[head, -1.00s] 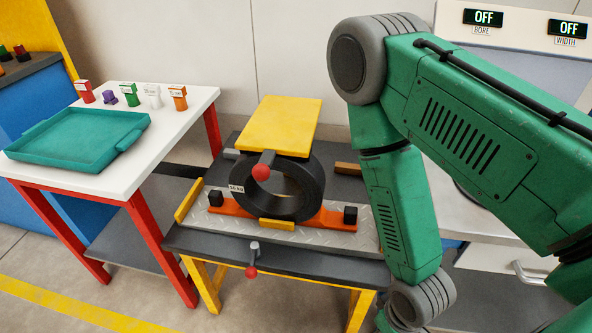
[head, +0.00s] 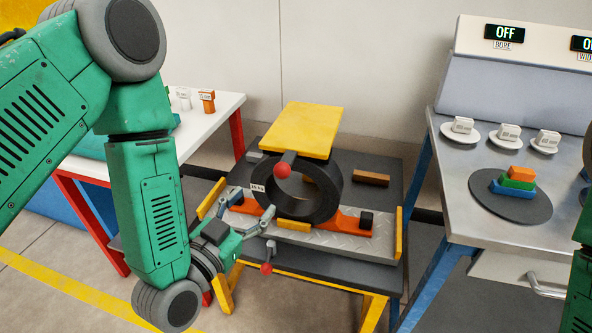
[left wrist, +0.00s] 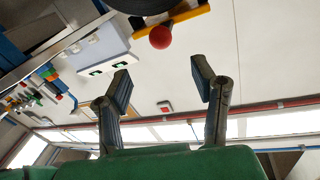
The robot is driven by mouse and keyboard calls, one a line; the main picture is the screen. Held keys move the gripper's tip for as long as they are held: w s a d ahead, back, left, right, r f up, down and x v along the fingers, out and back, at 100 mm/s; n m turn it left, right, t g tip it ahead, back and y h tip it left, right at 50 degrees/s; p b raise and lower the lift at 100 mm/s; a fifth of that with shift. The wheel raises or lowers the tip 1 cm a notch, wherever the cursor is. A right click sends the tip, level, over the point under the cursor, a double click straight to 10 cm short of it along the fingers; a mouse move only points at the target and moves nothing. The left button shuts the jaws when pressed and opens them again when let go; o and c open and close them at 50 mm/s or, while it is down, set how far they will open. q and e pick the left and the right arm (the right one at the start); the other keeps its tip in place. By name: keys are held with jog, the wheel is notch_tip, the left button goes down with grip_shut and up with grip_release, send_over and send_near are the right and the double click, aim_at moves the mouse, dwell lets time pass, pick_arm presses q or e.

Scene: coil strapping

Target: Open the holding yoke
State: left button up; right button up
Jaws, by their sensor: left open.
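The holding yoke appears to be the yellow plate (head: 302,130) over the black coil (head: 325,199), with a red ball knob (head: 283,170) on its front. The coil sits upright in an orange cradle (head: 357,222). My left gripper (head: 256,214) is open and empty, in front of the coil's lower left side, below and left of the knob, apart from it. In the left wrist view the open fingers (left wrist: 162,88) point towards the red knob (left wrist: 160,37), with the yellow plate (left wrist: 187,16) and coil edge beyond. My right gripper is out of view.
A lower lever with a red ball (head: 266,268) hangs at the stand's front, close under my left gripper. A white table (head: 222,106) stands at left. A console bench (head: 450,165) at right holds weights on saucers and coloured blocks on a dark disc (head: 511,205).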

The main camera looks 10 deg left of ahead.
aim_at(278, 175)
pick_arm(q)
jog(key=x, duration=1.2)
jog(key=shift+b, duration=0.4)
grip_shut()
